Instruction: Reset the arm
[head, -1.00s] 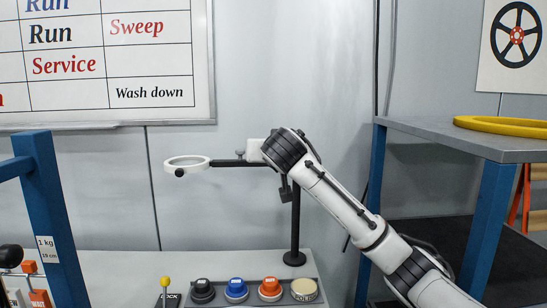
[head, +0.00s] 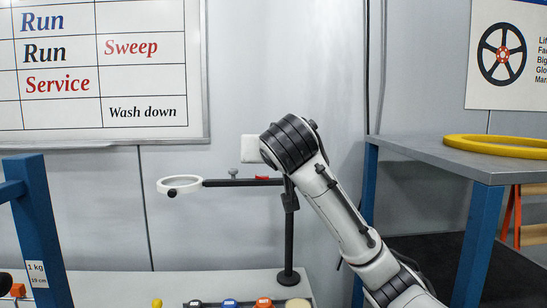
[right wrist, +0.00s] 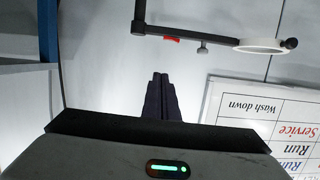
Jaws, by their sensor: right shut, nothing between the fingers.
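My right arm (head: 340,215) rises from the lower right in the head view, bent at a black joint. Its gripper is hidden there. In the right wrist view my right gripper (right wrist: 161,98) is shut and empty, its dark fingers together in front of the pale wall. It is apart from the ring stand. My left gripper is in neither view. The black stand (head: 289,235) carries a horizontal bar with a white ring (head: 180,185) at its left end. The stand's bar and ring (right wrist: 262,45) also show in the right wrist view, upside down.
A row of coloured knobs (head: 230,303) is cut off at the bottom edge. A grey table (head: 440,157) with blue legs and a yellow ring (head: 495,146) stands at right. A blue frame (head: 40,230) stands at left. A whiteboard (head: 150,80) hangs behind.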

